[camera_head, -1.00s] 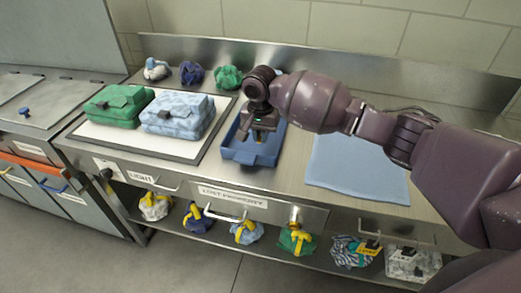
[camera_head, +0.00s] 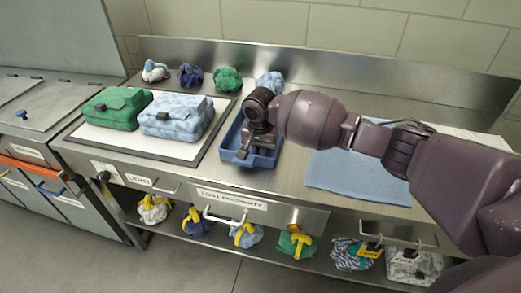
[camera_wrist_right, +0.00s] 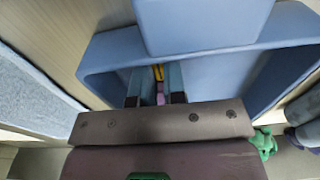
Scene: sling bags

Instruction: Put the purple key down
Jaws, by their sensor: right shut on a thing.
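The purple key (camera_wrist_right: 160,97) shows as a small pinkish-purple piece between the fingers of my right gripper (camera_wrist_right: 155,88) in the right wrist view. A small yellow piece (camera_wrist_right: 158,72) shows just beyond it; I cannot tell whether it belongs to the key. My right gripper (camera_head: 246,151) is shut on the key and points down into the blue tray (camera_head: 231,155) in the head view. The gripper hides the key there. I cannot tell whether the key touches the tray floor. My left gripper is not in view.
A green bag (camera_head: 115,108) and a pale blue bag (camera_head: 176,118) lie on a white board left of the tray. A blue cloth (camera_head: 350,180) lies right of it. Several small bundles stand along the back, including a green one (camera_head: 227,79). More sit on the shelf below.

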